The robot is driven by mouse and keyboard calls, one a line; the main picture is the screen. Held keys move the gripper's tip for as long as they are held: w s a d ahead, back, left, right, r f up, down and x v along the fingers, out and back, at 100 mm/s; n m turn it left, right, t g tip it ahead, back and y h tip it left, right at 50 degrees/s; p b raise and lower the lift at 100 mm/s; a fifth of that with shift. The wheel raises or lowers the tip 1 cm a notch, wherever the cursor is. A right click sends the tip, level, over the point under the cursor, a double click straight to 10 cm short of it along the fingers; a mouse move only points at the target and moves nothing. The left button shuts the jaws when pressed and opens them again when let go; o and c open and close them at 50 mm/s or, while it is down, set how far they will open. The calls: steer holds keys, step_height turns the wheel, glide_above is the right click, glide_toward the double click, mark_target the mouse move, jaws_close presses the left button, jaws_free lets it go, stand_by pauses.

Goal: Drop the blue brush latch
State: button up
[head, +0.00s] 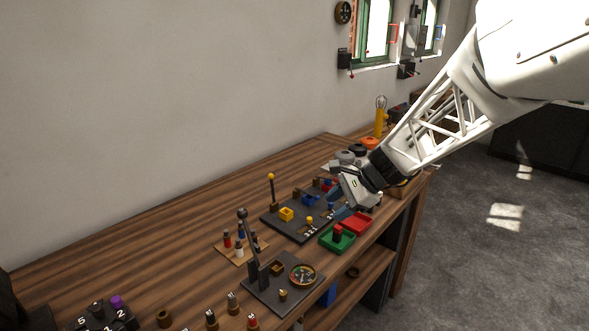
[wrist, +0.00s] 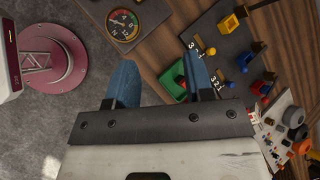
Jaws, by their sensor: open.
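A dark board (head: 297,235) on the bench carries yellow, blue and red square pieces and small knobbed levers. The blue square piece (head: 310,200) sits mid-board, and it also shows in the wrist view (wrist: 241,62). A small blue knob (head: 331,207) stands near the board's right edge. In the wrist view this blue knob (wrist: 228,85) lies beside printed numbers. I cannot tell which blue part is the brush latch. My gripper (head: 342,213) is at the board's right edge. In the wrist view its blue fingers (wrist: 160,58) are apart and empty, left of the blue parts.
A green tray (head: 337,239) with a red piece and a red tray (head: 356,223) lie by the bench's front edge, close to my gripper. A yellow block (head: 286,214) and a tall yellow-tipped post (head: 271,178) stand nearby. A gauge (head: 303,275) sits on the nearer board.

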steer(key=w+d+f+m+t+y, duration=0.1)
steer(key=w+f+m, duration=0.2)
steer(key=w, duration=0.3)
steer(key=w+d+f+m+t+y, duration=0.1)
steer(key=w+f+m+y, duration=0.15)
steer(key=w, duration=0.45)
steer(key=m+t, duration=0.3)
steer(key=m, duration=0.4)
glide_toward(307, 193)
steer(key=s+d, duration=0.2)
steer(key=d, duration=0.1)
steer(key=shift+s+d+f, duration=0.15)
steer(key=shift+s, duration=0.2)
steer(key=shift+x, duration=3.9)
steer(key=shift+s, duration=0.1)
jaws_close()
